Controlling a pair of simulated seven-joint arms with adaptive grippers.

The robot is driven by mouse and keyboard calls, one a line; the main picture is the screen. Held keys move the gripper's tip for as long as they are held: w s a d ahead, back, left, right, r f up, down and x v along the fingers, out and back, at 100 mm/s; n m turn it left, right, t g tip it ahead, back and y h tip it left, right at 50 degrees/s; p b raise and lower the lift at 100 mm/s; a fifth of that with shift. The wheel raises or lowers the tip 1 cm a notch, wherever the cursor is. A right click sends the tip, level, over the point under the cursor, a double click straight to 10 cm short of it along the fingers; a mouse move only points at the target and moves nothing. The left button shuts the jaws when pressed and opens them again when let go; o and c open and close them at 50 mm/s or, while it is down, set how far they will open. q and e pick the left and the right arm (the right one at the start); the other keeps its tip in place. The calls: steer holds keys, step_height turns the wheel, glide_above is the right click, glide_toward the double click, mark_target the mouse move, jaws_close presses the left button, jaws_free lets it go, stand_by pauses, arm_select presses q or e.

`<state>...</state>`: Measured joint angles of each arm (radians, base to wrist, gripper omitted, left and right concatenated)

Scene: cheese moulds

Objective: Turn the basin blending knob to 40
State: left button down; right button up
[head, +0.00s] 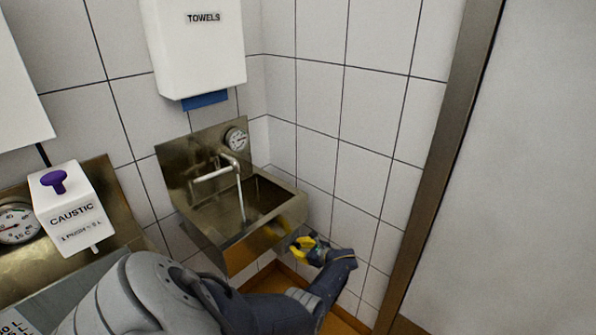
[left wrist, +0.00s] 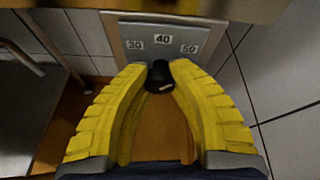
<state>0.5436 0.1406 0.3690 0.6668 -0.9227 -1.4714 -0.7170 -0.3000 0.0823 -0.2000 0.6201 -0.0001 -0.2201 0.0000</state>
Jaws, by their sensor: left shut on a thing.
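The basin blending knob (left wrist: 159,78) is a small black knob in the left wrist view, below a grey plate (left wrist: 135,62) labelled 30, 40 and 50. The 40 label (left wrist: 163,39) is straight above the knob. A small white mark shows on the knob, but I cannot tell which number it indicates. My left gripper (left wrist: 160,72) has its yellow fingertips shut on the knob from both sides. In the head view my left gripper (head: 301,246) is at the front right of the metal basin (head: 212,245); the knob is hidden there.
A stream runs from the basin's spout (head: 213,174); a round dial (head: 236,139) is on its backsplash. A towel dispenser (head: 201,50) hangs above. A caustic dispenser (head: 75,208) stands at left. Tiled wall and a door frame (head: 440,165) are at right.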

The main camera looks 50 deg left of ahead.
arm_select(q)
steer(key=shift+d+f, duration=0.1)
steer(key=shift+f, duration=0.05)
steer(key=n+t, duration=0.2)
steer(key=shift+s+n, duration=0.1)
steer(key=shift+n, duration=0.3)
steer(key=shift+d+n+t+y, duration=0.1)
steer(key=shift+n+t+y, duration=0.4)
steer(key=shift+n+t, duration=0.7)
steer(key=shift+n, duration=0.4)
steer(key=c, duration=1.5)
jaws_free()
steer(key=shift+w, duration=0.2)
steer(key=o, duration=0.4)
steer(key=shift+o, duration=0.2)
steer(key=shift+s, duration=0.1)
steer(key=v, duration=1.2)
